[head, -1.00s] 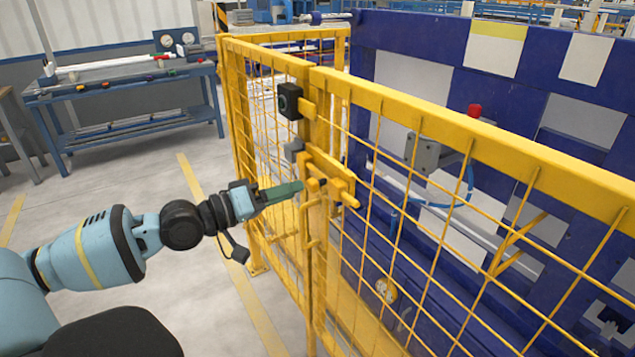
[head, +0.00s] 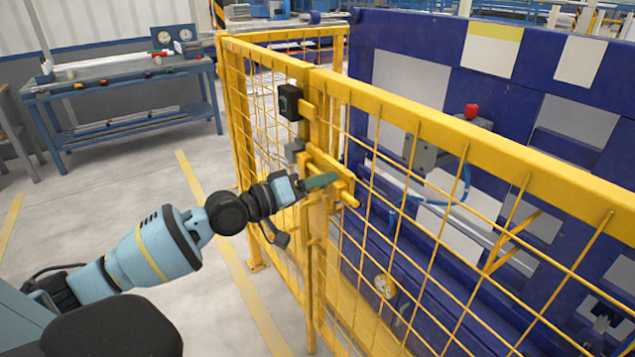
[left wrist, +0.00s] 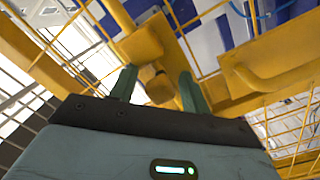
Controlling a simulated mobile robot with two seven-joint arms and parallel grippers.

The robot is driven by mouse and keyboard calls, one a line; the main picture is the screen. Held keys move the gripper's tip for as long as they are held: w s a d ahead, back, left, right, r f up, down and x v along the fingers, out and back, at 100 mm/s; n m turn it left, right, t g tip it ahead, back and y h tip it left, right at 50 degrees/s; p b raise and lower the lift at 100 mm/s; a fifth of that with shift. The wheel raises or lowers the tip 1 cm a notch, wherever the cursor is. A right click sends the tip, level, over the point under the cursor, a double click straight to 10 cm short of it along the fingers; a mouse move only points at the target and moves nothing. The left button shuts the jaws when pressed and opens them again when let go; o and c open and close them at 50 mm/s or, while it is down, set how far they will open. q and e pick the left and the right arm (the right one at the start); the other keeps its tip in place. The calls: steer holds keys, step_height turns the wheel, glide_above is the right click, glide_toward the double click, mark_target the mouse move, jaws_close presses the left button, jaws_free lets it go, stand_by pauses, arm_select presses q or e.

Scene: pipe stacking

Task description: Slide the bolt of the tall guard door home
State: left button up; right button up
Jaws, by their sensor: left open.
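The yellow mesh guard door (head: 312,77) has a yellow bolt (head: 347,198) on a plate near the post where two mesh panels meet. My left gripper (head: 321,181) is in front of the bolt plate, its green fingers pointing right and hiding part of it. In the left wrist view my left gripper (left wrist: 158,82) is open, with one finger on each side of a yellow knob-like part (left wrist: 158,88). I cannot tell whether the fingers touch it. How far the bolt is slid is not clear. My right gripper is not in view.
A black box (head: 289,102) is mounted on the post above the bolt. A yellow handle (left wrist: 275,65) is close to the right finger in the left wrist view. Blue machinery (head: 450,60) stands behind the mesh. A blue workbench (head: 120,83) is at the back left, with open floor before it.

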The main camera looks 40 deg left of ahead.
arm_select(q)
steer(key=shift+c, duration=0.5)
jaws_close()
